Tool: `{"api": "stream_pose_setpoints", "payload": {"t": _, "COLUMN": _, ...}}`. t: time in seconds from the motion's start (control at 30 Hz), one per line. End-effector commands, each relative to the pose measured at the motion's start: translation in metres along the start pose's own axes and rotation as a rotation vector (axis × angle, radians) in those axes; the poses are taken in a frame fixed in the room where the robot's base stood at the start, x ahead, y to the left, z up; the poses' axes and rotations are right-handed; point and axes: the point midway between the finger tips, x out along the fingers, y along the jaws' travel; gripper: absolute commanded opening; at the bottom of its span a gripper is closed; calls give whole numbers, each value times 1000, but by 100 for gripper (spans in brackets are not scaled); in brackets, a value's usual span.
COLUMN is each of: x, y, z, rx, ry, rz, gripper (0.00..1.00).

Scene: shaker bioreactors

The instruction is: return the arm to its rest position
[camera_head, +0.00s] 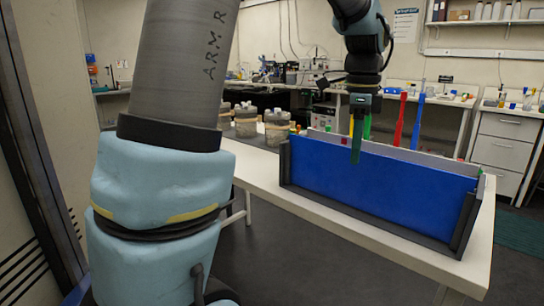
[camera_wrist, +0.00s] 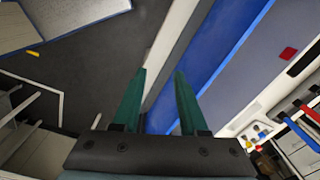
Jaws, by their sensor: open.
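My gripper (camera_head: 356,150) hangs from the arm with its green fingers pointing down, in front of the upper part of a blue-fronted box (camera_head: 380,185). In the wrist view the two green fingers (camera_wrist: 161,74) are spread apart with nothing between them. The blue panel of the box (camera_wrist: 200,50) lies just beyond and right of the fingertips in that view. Whether the fingers touch the panel cannot be told. My arm reaches in from the upper right, and a large arm link fills the left of the head view.
The box stands on a white table (camera_head: 330,222). Several grey cylindrical vessels (camera_head: 246,122) stand behind it on the left. A red upright piece (camera_head: 400,118) and a blue one (camera_head: 418,120) rise behind the box. Dark floor (camera_wrist: 90,70) lies open left of the fingers.

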Motion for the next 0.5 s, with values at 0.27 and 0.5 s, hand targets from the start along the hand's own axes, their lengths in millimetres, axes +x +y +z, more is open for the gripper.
{"api": "stream_pose_setpoints", "payload": {"t": 0.27, "x": 34, "y": 21, "z": 75, "rx": -502, "ry": 8, "rz": -27, "gripper": 42}}
{"api": "stream_pose_setpoints", "payload": {"t": 0.5, "x": 79, "y": 85, "z": 167, "rx": -1258, "ry": 34, "rz": -73, "gripper": 42}}
